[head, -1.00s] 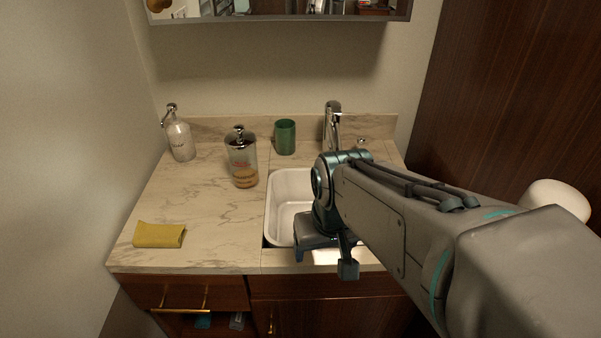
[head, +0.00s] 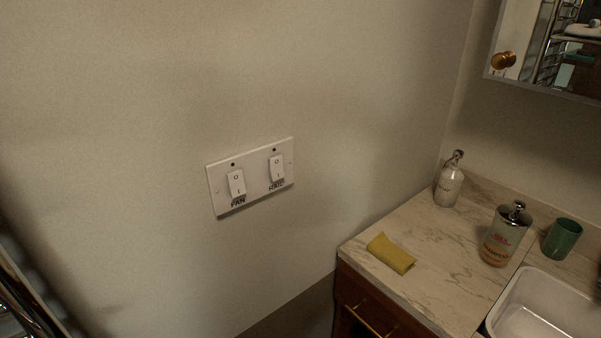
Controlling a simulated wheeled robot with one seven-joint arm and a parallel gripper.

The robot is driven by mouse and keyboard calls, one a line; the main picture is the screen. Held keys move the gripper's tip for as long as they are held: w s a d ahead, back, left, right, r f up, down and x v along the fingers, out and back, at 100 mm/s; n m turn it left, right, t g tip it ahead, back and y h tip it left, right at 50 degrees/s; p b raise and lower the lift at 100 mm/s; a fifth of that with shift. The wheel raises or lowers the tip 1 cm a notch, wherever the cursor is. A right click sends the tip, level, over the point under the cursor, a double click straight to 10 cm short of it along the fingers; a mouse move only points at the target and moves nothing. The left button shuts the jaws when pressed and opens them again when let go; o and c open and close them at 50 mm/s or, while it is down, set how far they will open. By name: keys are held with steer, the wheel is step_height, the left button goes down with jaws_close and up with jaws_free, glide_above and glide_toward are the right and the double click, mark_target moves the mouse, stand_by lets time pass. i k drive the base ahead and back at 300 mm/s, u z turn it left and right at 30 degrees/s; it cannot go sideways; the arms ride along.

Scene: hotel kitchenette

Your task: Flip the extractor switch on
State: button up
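A white double switch plate (head: 251,177) is fixed to the wall left of the counter. Its left rocker (head: 237,184) has a label below it that seems to read "FAN". Its right rocker (head: 277,168) has a label too small to read surely. Both rockers carry an O at the top and an I at the bottom, with a small dark dot above each. I cannot tell which end of either rocker is pressed in. No switch is labelled "extractor" that I can read. My gripper is not in view.
Metal rails (head: 22,290) show at lower left. The wall around the plate is bare.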

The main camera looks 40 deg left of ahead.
mark_target(235, 179)
steer(key=u, duration=0.45)
steer(key=k, duration=0.5)
steer(key=u, duration=0.9)
steer(key=i, duration=0.95)
steer(key=u, duration=0.1)
steer(key=k, duration=1.35)
steer(key=i, duration=0.8)
steer(key=u, duration=0.45)
